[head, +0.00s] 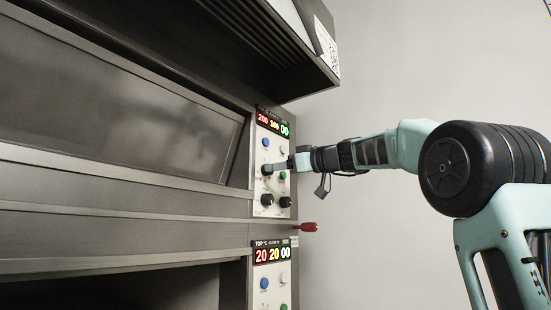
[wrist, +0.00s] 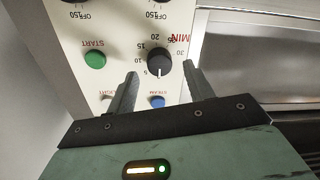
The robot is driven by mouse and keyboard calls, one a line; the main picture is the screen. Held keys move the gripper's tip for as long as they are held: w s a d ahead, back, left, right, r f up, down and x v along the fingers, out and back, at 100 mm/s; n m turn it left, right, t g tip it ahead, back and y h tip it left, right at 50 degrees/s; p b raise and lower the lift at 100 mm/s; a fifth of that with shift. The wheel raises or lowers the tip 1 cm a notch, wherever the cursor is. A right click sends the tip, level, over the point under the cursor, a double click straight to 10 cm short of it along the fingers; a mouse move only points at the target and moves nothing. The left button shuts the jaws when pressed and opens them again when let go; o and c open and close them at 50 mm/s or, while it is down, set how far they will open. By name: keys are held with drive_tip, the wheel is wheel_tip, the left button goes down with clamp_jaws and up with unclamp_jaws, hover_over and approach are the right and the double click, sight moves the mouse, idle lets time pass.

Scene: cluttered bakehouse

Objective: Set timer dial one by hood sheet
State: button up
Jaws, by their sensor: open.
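The timer dial (wrist: 159,62) is a black knob marked MIN, inverted in the wrist view. Its white pointer is at the picture's bottom, beyond the low end of the numbers. My gripper (wrist: 161,72) is open, with one finger on each side of the dial in that view; I cannot tell whether they touch it. In the head view my gripper (head: 273,168) is at the upper control panel (head: 262,150) and covers the timer dial there. The hood sheet (head: 327,46), a white paper with a printed code, is on the hood's end above.
In the wrist view a green START button (wrist: 95,59) and a blue button (wrist: 157,101) flank the dial. Two black knobs (head: 267,199) sit lower on the panel. A red handle (head: 305,227) sticks out below. A second panel (head: 273,280) is underneath. The wall side is clear.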

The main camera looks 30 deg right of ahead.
drive_tip(key=shift+p+x, duration=0.3)
drive_tip(key=shift+x, duration=0.65)
drive_tip(key=c, duration=1)
